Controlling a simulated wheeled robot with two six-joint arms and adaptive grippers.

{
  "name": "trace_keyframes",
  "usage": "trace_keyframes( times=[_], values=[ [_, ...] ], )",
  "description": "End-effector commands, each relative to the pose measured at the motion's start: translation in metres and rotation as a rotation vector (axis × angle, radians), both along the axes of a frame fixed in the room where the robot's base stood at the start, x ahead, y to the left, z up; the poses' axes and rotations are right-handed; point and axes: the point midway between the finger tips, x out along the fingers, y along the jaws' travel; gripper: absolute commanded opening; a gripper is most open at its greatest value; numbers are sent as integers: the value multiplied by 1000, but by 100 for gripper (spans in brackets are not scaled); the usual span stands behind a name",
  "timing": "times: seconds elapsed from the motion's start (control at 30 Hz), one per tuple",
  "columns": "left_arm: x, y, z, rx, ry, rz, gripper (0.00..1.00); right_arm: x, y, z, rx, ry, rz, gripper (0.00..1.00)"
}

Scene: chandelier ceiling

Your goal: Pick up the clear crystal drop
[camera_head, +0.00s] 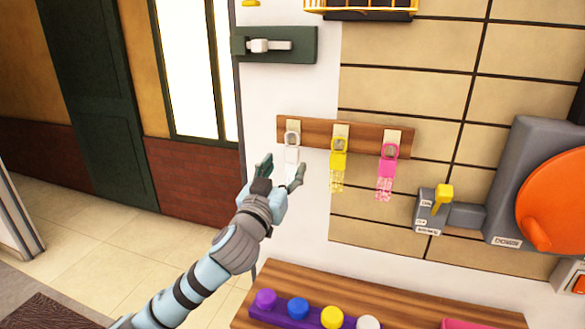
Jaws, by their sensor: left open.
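The clear crystal drop (291,155) hangs at the left end of a wooden wall rack (316,134). It looks whitish and see-through against the white wall, and its lower end is hard to make out. A yellow drop (338,160) and a pink drop (386,171) hang to its right on the same rack. My left gripper (281,174) is open, with its fingers pointing up toward the clear drop. The fingertips appear at the drop's lower part, one to each side in the picture. I cannot tell whether they touch it. My right gripper is not in view.
Below is a wooden surface (262,281) with a purple strip of coloured knobs (312,314). A grey box with a yellow lever (441,198) and a large orange disc (556,198) are at the right. A dark green latch plate (300,45) is above the rack.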

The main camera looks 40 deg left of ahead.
Motion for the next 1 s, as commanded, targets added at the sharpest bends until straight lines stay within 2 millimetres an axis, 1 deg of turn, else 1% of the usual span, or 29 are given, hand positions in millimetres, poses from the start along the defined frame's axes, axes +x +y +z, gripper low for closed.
trace_keyframes(
  times=[0.07,0.2,0.3,0.5,0.53,0.83,0.87,1.0],
  values=[
    [9,4,0,-2,2,2,53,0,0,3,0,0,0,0],
    [34,17,-1,-4,1,2,53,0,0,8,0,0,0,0],
    [47,21,1,-2,1,2,53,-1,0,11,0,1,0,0],
    [49,21,-1,0,2,-1,53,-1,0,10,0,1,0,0],
    [49,21,-1,0,2,-1,52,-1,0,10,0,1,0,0],
    [49,21,-1,0,2,0,4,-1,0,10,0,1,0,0],
    [49,21,-1,0,2,0,1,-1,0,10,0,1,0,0],
    [49,21,-1,0,2,0,1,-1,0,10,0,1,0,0]
  ],
)
